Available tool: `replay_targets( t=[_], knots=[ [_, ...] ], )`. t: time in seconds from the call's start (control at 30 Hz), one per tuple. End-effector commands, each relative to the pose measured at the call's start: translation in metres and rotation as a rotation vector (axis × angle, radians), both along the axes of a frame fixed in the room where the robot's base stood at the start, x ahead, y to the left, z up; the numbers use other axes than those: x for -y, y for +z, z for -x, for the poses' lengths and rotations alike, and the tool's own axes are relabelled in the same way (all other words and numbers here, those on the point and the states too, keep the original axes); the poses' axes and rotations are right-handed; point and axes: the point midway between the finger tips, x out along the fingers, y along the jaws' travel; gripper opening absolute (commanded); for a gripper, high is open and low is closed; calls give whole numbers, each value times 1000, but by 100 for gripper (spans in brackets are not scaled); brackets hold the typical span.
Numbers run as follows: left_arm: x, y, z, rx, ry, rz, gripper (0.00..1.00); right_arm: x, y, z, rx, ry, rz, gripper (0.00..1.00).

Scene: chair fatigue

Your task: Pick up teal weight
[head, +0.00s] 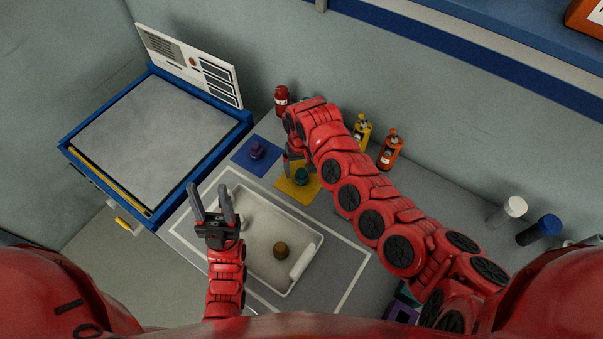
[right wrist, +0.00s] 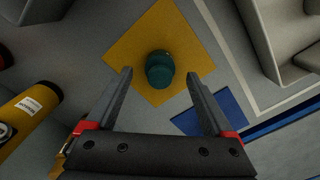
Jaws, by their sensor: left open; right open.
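The teal weight (head: 302,176) stands on a yellow square mat (head: 291,191) on the grey worktop. In the right wrist view the teal weight (right wrist: 160,69) shows on the yellow mat (right wrist: 129,50), ahead of and between the fingertips. My right gripper (right wrist: 164,78) is open and empty, pointing at the weight. In the head view my right gripper (head: 290,160) is just left of the weight and partly hidden by its own arm. My left gripper (head: 209,192) is open and empty over the left edge of the white tray.
A purple weight (head: 257,149) stands on a blue mat (head: 243,162). The white tray (head: 318,240) holds a brown weight (head: 281,250). Red (head: 282,99), yellow (head: 362,131) and orange (head: 390,150) bottles stand along the back. A blue-framed machine (head: 150,140) is at left.

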Motion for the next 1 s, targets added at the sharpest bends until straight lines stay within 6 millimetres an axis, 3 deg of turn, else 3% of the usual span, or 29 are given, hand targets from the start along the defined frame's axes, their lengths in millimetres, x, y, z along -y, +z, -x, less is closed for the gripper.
replay_targets(
  t=[0.17, 0.4, 0.87, 1.0],
  knots=[
    [0, 5, 0, 0, 0, 0, 50, 0, -18, 1, -1, 2, 2, 87],
    [0, 4, 0, 0, 0, 0, 50, 0, -20, 0, 0, 0, 1, 85],
    [0, 4, 0, 0, 0, 0, 50, 0, -19, 0, -1, 0, 2, 2],
    [0, 4, 0, 0, 0, 0, 50, 0, -19, 0, 0, 0, 2, 0]
  ],
)
